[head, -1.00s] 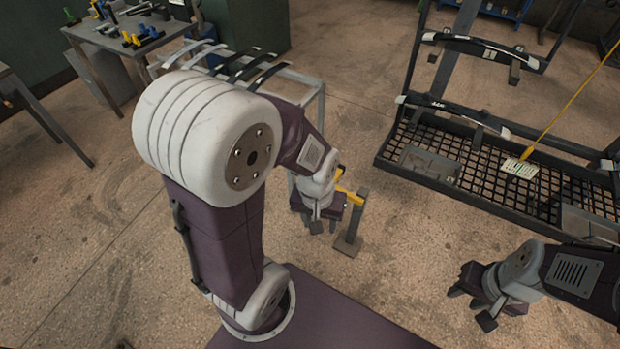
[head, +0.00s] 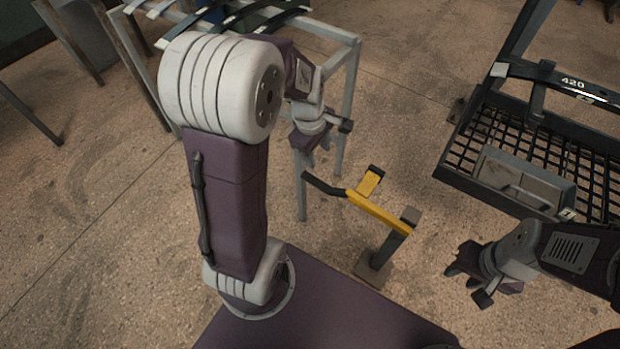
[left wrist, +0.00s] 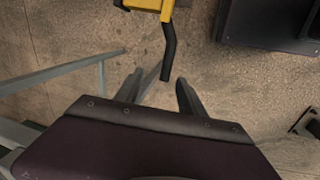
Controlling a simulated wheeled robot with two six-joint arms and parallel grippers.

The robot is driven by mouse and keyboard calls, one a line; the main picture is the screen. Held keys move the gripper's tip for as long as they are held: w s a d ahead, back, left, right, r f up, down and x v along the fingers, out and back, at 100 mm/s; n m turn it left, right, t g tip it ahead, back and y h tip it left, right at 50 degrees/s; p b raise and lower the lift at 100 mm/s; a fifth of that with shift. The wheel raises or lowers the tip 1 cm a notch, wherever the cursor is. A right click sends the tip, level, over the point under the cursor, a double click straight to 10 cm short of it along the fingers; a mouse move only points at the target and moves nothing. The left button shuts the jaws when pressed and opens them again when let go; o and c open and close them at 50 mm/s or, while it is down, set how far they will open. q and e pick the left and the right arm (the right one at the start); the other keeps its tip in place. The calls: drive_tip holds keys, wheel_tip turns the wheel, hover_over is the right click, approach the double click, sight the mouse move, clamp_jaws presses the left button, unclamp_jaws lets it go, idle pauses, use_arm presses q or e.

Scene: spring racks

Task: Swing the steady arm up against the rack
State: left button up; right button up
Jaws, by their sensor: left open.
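The steady arm (head: 378,211) is a yellow bar with a short yellow stub and a black handle (head: 324,186). It sits on a short dark post (head: 387,250) on a floor plate and points left, away from the rack (head: 479,165). My left gripper (head: 322,146) is open and empty, above and behind the handle in the head view. In the left wrist view the handle (left wrist: 168,50) shows beyond and between the open fingers (left wrist: 158,92); I see no contact. My right gripper (head: 469,284) looks open and empty, right of the post.
A grey metal stand (head: 350,85) with curved leaf springs (head: 235,15) on top is behind my left gripper. The black rack with its mesh deck and a grey tray (head: 525,180) stands at the right. Bare floor lies between post and rack.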

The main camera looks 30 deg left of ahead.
use_arm(q)
drive_tip(key=b, duration=0.3)
approach(314, 180)
drive_tip(key=shift+n, duration=0.3)
drive_tip(key=f+b, duration=0.2)
drive_tip(key=f, duration=0.1)
drive_tip(key=w+f+b, duration=0.1)
drive_tip(key=f, duration=0.2)
drive_tip(key=w+f+b, duration=0.1)
drive_tip(key=f+b, duration=0.1)
drive_tip(key=f, duration=0.1)
drive_tip(key=shift+d+f+b, duration=0.2)
drive_tip(key=shift+f+b, duration=0.05)
drive_tip(key=shift+b, duration=0.1)
use_arm(e)
wheel_tip(314, 180, down, 12)
drive_tip(key=shift+s+d+r, duration=0.15)
drive_tip(key=shift+s+r, duration=0.05)
drive_tip(key=shift+s, duration=0.1)
use_arm(q)
clamp_jaws()
